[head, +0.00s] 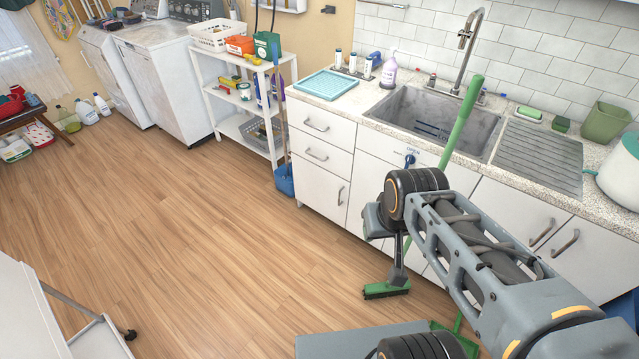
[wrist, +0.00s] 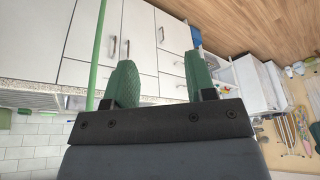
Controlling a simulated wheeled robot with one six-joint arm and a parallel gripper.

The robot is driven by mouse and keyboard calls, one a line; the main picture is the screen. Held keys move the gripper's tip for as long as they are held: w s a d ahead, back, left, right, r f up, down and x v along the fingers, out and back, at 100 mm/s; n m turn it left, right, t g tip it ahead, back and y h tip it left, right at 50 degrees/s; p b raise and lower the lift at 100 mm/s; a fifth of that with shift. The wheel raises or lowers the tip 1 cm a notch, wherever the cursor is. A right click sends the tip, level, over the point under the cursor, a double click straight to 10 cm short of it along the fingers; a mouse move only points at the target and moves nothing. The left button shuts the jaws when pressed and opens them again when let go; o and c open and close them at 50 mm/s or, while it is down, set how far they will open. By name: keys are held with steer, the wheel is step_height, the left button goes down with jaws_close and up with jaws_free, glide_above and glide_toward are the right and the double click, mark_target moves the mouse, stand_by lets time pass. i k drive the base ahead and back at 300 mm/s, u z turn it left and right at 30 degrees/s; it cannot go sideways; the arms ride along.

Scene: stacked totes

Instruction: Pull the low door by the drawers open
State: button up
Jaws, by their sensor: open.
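The low white door (head: 325,183) sits under two drawers (head: 308,140) at the left end of the sink cabinet. It looks closed, and its upright metal handle (head: 340,195) is visible. My gripper (head: 372,292) has green fingers and hangs low, in front and to the right of the door, apart from it. In the wrist view, my gripper (wrist: 160,62) is open and empty. The low door's handle (wrist: 161,33) shows there beyond the gap between the fingers. The drawer handles (wrist: 178,62) lie near the right finger, and that finger hides part of the drawers.
A green pole (head: 462,120) leans in front of the cabinet, behind my arm; it also shows left of my fingers in the wrist view (wrist: 98,45). A blue dustpan (head: 284,180) and white shelf cart (head: 236,92) stand left of the drawers. The wooden floor (head: 220,250) before the door is clear.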

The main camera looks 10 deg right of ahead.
mark_target(325, 193)
steer(key=u, duration=0.45)
steer(key=i, duration=1)
steer(key=u, duration=0.05)
